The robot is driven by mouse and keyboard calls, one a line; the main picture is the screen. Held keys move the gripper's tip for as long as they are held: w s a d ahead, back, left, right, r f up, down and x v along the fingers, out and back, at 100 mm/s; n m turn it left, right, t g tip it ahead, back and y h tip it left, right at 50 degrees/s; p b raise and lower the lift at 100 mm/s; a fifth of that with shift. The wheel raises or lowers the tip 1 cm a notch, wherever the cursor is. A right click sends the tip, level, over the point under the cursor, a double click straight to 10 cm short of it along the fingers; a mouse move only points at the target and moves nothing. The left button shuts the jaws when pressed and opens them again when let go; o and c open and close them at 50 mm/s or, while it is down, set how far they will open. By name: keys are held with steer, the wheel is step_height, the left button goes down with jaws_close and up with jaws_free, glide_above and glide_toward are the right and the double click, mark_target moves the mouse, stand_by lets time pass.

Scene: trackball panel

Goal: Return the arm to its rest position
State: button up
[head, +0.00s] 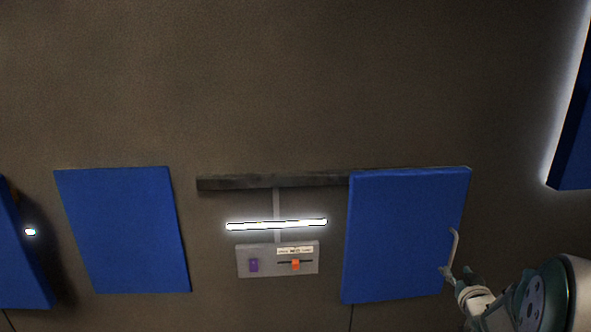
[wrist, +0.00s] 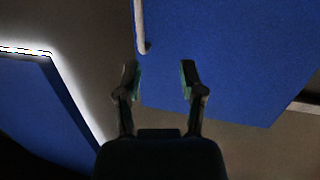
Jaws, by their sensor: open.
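My gripper (head: 459,275) is at the lower right of the head view, by the lower right edge of a blue door panel (head: 402,235). A pale bar handle (head: 454,246) on that panel ends just above the gripper. In the wrist view my gripper (wrist: 158,78) is open, its two fingers apart with nothing between them. The handle (wrist: 140,28) shows above the left finger, and the blue panel (wrist: 235,60) fills the view behind. I cannot tell whether a finger touches the handle. My arm enters from the lower right corner.
Another blue panel (head: 124,230) is at left. The brown wall above is bare.

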steer(key=s+a+r+g, duration=0.3)
steer(key=s+a, duration=0.1)
steer(key=a, duration=0.4)
steer(key=s+a+r+g, duration=0.2)
steer(key=s+a+r, duration=0.2)
steer(key=a, duration=0.4)
steer(key=s+a+n+g+y, duration=0.1)
steer(key=s+a+g+y, duration=0.1)
steer(key=s+a, duration=0.4)
steer(key=s+a+f+n+g+y, duration=0.1)
steer(key=s+a, duration=0.5)
steer(key=s, duration=0.6)
steer(key=shift+a+f+g+y, duration=0.25)
steer(key=shift+a+g+y, duration=0.2)
steer(key=shift+g, duration=0.75)
